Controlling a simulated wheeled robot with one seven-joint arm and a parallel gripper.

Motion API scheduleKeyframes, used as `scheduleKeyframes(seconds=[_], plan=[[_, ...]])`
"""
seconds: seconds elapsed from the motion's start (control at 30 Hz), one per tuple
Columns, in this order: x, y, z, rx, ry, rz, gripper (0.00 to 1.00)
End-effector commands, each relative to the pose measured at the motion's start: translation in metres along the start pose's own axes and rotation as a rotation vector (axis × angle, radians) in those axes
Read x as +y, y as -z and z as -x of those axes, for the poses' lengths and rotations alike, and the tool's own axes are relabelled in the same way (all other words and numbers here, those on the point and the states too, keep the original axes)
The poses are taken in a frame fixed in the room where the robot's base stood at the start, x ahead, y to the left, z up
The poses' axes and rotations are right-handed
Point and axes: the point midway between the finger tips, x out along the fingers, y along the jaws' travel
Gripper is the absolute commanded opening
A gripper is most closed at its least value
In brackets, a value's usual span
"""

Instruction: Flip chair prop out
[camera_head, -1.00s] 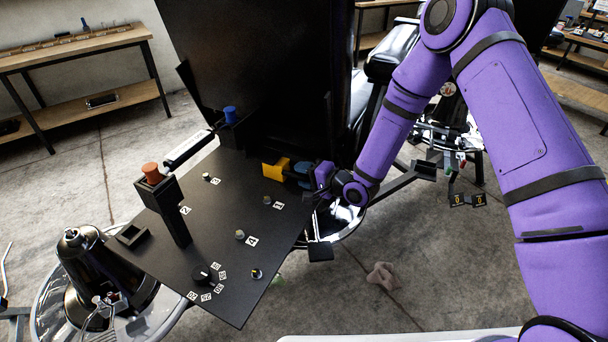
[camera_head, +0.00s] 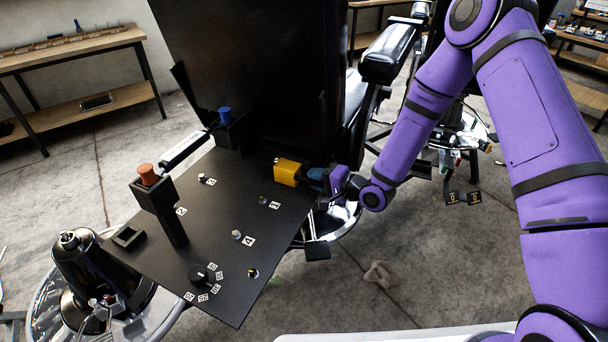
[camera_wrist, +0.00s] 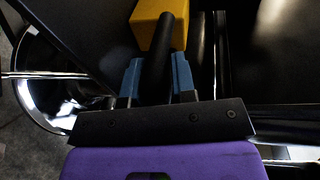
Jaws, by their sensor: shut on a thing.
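A yellow block (camera_head: 288,172) sits at the back right edge of the black panel, beside a tall black board. In the wrist view the yellow block (camera_wrist: 153,29) is at the top, with a dark round rod (camera_wrist: 158,60) in front of it. My gripper (camera_head: 315,178) is at the right side of the yellow block. In the wrist view my gripper's blue fingers (camera_wrist: 158,80) lie on both sides of the rod and are shut on it. How the rod joins the block is hidden. No part is clearly marked as the chair prop.
The black panel (camera_head: 215,265) carries several small knobs, number labels, an orange-topped post (camera_head: 158,195) and a blue knob (camera_head: 224,115).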

Motion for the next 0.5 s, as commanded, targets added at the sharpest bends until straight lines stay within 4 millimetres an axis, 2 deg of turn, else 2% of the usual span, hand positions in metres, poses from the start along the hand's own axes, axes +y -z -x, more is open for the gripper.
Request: scheduleKeyframes(seconds=[0.03, 0.17, 0.5], plan=[[0.011, 0.002, 0.010, 0.005, -0.025, -0.012, 0.00], [0.013, 0.002, 0.020, 0.004, -0.025, -0.011, 0.00], [0.014, 0.002, 0.023, 0.003, -0.025, -0.011, 0.00]])
